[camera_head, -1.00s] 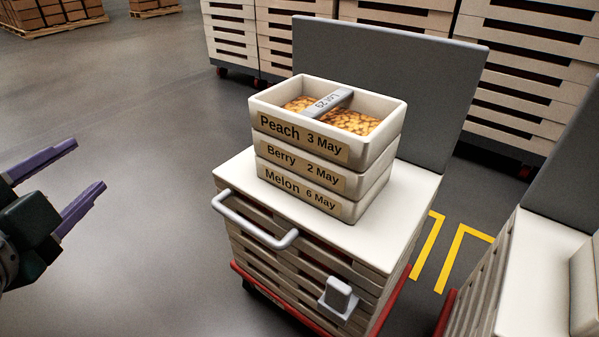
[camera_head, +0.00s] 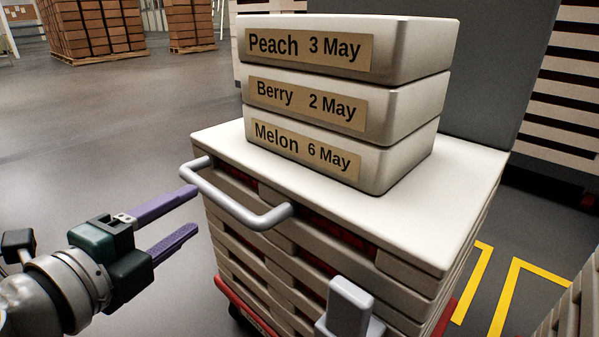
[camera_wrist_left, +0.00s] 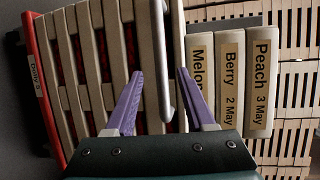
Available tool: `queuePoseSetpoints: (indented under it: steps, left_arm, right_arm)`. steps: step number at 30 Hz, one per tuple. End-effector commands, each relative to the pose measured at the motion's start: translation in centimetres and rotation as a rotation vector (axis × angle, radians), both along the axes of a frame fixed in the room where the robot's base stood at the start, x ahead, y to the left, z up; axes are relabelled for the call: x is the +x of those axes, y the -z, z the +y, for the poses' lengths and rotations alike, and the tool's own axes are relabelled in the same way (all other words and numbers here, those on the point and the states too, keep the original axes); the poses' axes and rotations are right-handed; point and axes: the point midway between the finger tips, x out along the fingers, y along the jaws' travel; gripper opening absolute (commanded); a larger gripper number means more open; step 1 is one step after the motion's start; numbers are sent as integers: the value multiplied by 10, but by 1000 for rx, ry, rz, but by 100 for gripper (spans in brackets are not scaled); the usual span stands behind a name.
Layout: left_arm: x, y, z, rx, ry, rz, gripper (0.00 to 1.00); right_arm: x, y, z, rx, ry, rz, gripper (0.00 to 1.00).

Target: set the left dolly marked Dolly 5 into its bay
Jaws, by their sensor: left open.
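The dolly has a red base (camera_wrist_left: 42,85) with a "Dolly 5" label in the left wrist view. It carries pale slatted crates (camera_head: 245,255) under a white top with a grey handle (camera_head: 235,200) at the front. My left gripper (camera_head: 196,211) is open and empty, its purple fingers pointing at the dolly just left of the handle. In the left wrist view the gripper (camera_wrist_left: 160,73) faces the crates, with the handle near its right finger; I cannot tell whether they touch. Yellow floor marks (camera_head: 512,285) lie right of the dolly.
Three stacked trays labelled Peach (camera_head: 410,52), Berry (camera_head: 408,105) and Melon (camera_head: 400,155) stand on the dolly's top. A grey panel (camera_head: 480,95) rises behind. Another slatted stack (camera_head: 575,305) is at lower right. Floor at left is clear.

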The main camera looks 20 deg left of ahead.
Motion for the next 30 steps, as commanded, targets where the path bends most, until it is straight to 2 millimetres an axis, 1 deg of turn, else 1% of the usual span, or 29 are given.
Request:
queuePoseSetpoints:
  steps: [1,6,12,16,24,26,30]
  left_arm:
    - [11,0,0,0,-1,-4,55]
    - [40,7,0,-2,-1,-3,55]
    - [64,12,1,-2,-1,-2,55]
    - [70,13,1,-2,-1,-1,55]
    - [71,13,0,-3,-2,0,55]
    - [71,13,0,-3,-2,0,49]
    - [71,13,0,-3,-2,0,33]
  right_arm:
    - [0,0,0,0,0,0,50]
    - [0,2,0,0,0,0,50]
    - [0,5,0,0,0,0,50]
    - [0,6,0,0,0,0,50]
    - [0,6,0,-1,-1,0,50]
    - [0,6,0,-2,-2,0,50]
    - [0,6,-1,-3,-2,0,50]
